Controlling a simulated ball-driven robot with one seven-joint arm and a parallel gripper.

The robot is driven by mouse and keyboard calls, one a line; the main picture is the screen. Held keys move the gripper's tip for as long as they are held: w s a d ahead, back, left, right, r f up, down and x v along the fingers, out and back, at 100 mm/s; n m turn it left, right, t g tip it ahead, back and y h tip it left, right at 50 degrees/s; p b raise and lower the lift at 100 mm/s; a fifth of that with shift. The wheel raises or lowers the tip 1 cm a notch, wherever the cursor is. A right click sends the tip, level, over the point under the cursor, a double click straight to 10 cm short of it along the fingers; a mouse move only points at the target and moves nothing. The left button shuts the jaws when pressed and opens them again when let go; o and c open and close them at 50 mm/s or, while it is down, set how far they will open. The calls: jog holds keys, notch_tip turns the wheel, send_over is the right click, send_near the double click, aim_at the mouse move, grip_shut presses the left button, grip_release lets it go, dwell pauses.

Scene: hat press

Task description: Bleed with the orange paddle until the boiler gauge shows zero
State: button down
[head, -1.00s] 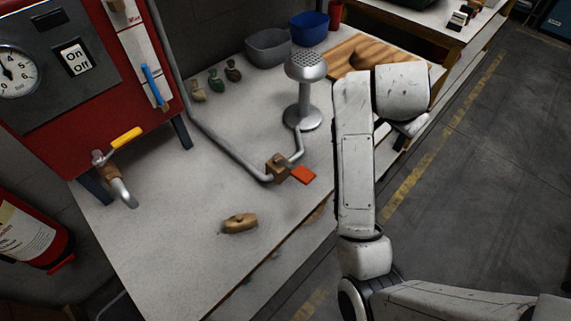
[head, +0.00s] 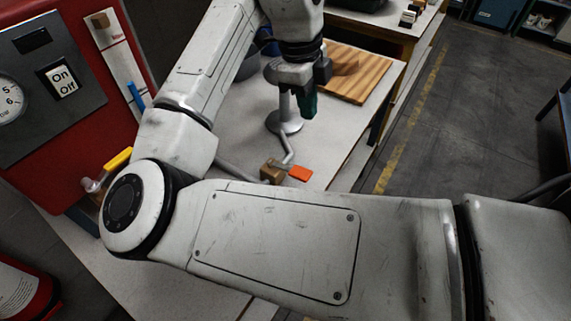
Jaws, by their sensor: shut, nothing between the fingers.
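The orange paddle (head: 300,173) sits on a brown block (head: 272,171) on the pipe, near the bench's front edge. My gripper (head: 308,108), with dark green fingers, is shut and empty, pointing down. In the picture it is above the paddle and apart from it, just right of the metal steam stand (head: 284,124). The boiler gauge (head: 9,99) is cut off at the left edge; the numbers 5 and 6 show, but I cannot read the needle.
The red boiler (head: 80,125) has an On/Off switch (head: 61,81), a blue lever (head: 137,97) and a yellow-handled tap (head: 118,160). A striped wooden board (head: 360,82) lies at the back right. My arm hides much of the bench. A fire extinguisher (head: 22,288) stands lower left.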

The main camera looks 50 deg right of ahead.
aim_at(302, 171)
jog(key=a, duration=0.2)
jog(key=w+a+y, duration=0.1)
jog(key=shift+w+r+m, duration=0.1)
jog(key=shift+r+m, duration=0.2)
jog(key=shift+m, duration=0.1)
jog(key=shift+f, duration=0.1)
jog(key=f, duration=0.4)
jog(key=s+f, duration=0.1)
jog(key=f, duration=0.4)
jog(key=s+f, duration=0.1)
jog(key=f, duration=0.3)
jog(key=shift+f+p, duration=0.3)
jog(key=shift+f, duration=0.05)
jog(key=shift+s, duration=0.1)
